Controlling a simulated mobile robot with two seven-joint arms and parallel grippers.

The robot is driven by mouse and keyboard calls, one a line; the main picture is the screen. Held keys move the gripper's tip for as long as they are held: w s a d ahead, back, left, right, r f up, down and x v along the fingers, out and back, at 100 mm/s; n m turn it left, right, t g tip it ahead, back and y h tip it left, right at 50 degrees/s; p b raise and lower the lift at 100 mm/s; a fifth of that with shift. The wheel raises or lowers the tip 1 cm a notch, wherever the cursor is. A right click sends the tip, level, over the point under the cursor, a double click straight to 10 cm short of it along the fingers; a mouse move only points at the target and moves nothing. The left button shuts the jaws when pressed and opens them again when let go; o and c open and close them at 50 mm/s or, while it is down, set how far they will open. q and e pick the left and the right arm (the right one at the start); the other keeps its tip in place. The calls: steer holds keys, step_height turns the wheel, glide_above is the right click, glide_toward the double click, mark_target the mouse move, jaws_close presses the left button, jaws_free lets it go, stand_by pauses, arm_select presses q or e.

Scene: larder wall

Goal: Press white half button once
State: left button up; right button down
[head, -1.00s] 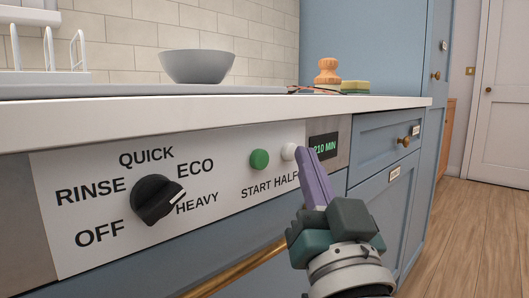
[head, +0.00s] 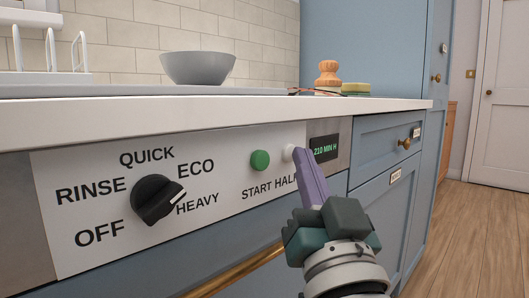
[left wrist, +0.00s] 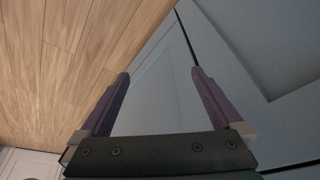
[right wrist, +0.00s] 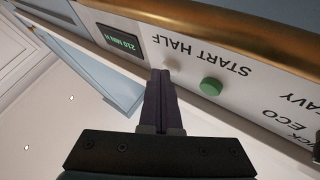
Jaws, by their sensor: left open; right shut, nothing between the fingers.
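The white half button (head: 288,153) is on the pale control panel above the word HALF, right of the green start button (head: 260,160). My right gripper (head: 299,151) is shut and empty, with its purple fingertips at the white button and partly covering it. In the right wrist view the fingertips overlap the edge of the white button (right wrist: 171,64); I cannot tell whether they touch it. The display (head: 325,149) reads "210 MIN H". My left gripper (left wrist: 160,73) is open and empty, over the floor and a blue cabinet front in the left wrist view.
The black dial (head: 157,200) is on the panel's left, its mark between ECO and HEAVY. A white worktop edge (head: 200,112) overhangs the panel. A brass handle (head: 235,272) runs below it. A grey bowl (head: 198,67) stands on top.

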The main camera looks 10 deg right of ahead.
steer(key=shift+s+d+r+p, duration=0.1)
steer(key=shift+s+d+p, duration=0.1)
steer(key=shift+s+p, duration=0.15)
steer(key=shift+s+d, duration=0.25)
steer(key=shift+p, duration=0.3)
steer(key=s+d+p, duration=0.1)
steer(key=s, duration=0.1)
steer(key=s+d+p, duration=0.2)
stand_by(0.5)
